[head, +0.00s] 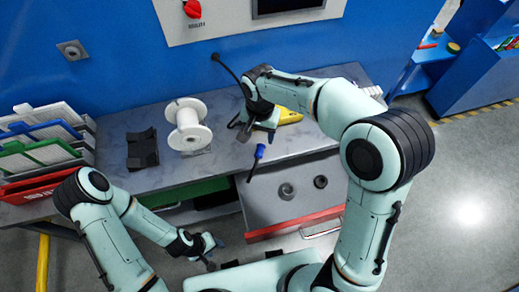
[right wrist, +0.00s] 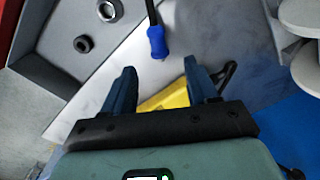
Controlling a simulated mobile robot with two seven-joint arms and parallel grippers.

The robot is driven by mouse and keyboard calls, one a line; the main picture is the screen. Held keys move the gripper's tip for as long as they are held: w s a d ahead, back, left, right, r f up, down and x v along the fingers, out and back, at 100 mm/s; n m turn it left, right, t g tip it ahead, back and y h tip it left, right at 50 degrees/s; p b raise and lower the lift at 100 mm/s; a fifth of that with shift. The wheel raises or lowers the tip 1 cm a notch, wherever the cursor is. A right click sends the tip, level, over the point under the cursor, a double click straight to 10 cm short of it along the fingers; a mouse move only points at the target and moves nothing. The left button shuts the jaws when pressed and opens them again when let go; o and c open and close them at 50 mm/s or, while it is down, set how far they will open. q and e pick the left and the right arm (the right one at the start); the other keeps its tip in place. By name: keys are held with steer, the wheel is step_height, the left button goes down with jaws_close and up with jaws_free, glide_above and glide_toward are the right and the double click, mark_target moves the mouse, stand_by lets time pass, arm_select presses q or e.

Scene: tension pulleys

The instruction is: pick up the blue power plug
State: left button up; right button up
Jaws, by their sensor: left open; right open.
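The blue power plug (head: 259,151) is at the front edge of the grey workbench, with a black cable on it running down over the open drawer. In the right wrist view the blue plug (right wrist: 158,44) is just beyond the fingertips, roughly in line with the gap between them. My right gripper (head: 258,132) is open above the bench, a little behind the plug; its two dark blue fingers (right wrist: 160,76) are apart with nothing gripped. My left gripper (head: 212,247) is open and empty, low in front of the bench and away from the plug.
A white spool (head: 188,125) and a black holder (head: 142,149) stand left of the plug. A yellow object (head: 288,116) lies behind my right gripper. An open grey drawer (head: 291,207) holding dark rings juts out below. A file rack (head: 40,140) fills the left end.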

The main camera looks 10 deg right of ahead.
mark_target(260, 148)
steer(key=shift+w+f, duration=0.1)
steer(key=shift+f, duration=0.8)
steer(key=f, duration=0.4)
steer(key=shift+s, duration=0.4)
steer(key=shift+f, duration=0.6)
jaws_close()
